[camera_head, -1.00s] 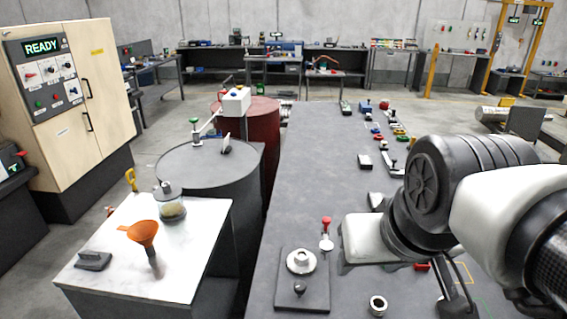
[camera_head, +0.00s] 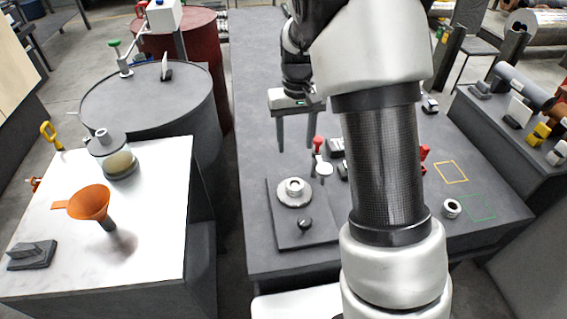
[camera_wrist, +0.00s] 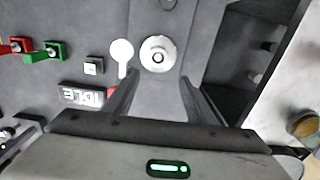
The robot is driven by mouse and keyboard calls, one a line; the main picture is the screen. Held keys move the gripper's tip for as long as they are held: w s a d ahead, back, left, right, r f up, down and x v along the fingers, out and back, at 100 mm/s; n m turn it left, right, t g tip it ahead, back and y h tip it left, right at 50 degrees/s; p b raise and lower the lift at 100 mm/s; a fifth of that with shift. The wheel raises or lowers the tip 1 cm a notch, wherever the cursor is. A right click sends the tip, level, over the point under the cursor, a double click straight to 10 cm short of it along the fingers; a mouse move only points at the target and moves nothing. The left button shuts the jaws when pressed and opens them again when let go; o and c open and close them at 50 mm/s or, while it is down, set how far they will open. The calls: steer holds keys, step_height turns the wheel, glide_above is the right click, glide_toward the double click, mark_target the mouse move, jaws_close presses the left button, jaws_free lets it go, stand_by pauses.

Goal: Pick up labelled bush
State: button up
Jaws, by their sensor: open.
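A pale metal bush with a round flange and a centre hole (camera_head: 294,190) sits on a dark square plate (camera_head: 290,232) on the long grey bench. It also shows in the wrist view (camera_wrist: 157,53), just beyond and between my fingertips. No readable label shows on it. A second small pale ring (camera_head: 452,208) lies on the bench to the right. I cannot tell which one is the labelled bush. My gripper (camera_head: 296,148) points down over the bench, behind the plate in the head view. In the wrist view my gripper (camera_wrist: 157,82) is open, with nothing between the fingers.
A dark knob (camera_head: 305,223) stands on the plate before the bush. A red-topped piece (camera_head: 318,143) and white disc (camera_head: 323,168) stand close behind. Yellow (camera_head: 451,172) and green outlines mark the right bench. A white table (camera_head: 150,215) with an orange funnel (camera_head: 89,202) stands left.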

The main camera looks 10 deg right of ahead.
steer(key=b, duration=0.1)
glide_above(295, 185)
steer(key=f, duration=1.2)
steer(key=shift+s+a, duration=0.1)
steer(key=shift+a, duration=0.1)
steer(key=shift+d+f+b, duration=0.15)
steer(key=shift+f+b, duration=0.15)
steer(key=shift+f, duration=2.5)
steer(key=c, duration=1.2)
step_height(295, 185, up, 11)
steer(key=shift+r+p, duration=0.2)
steer(key=shift+p, duration=0.75)
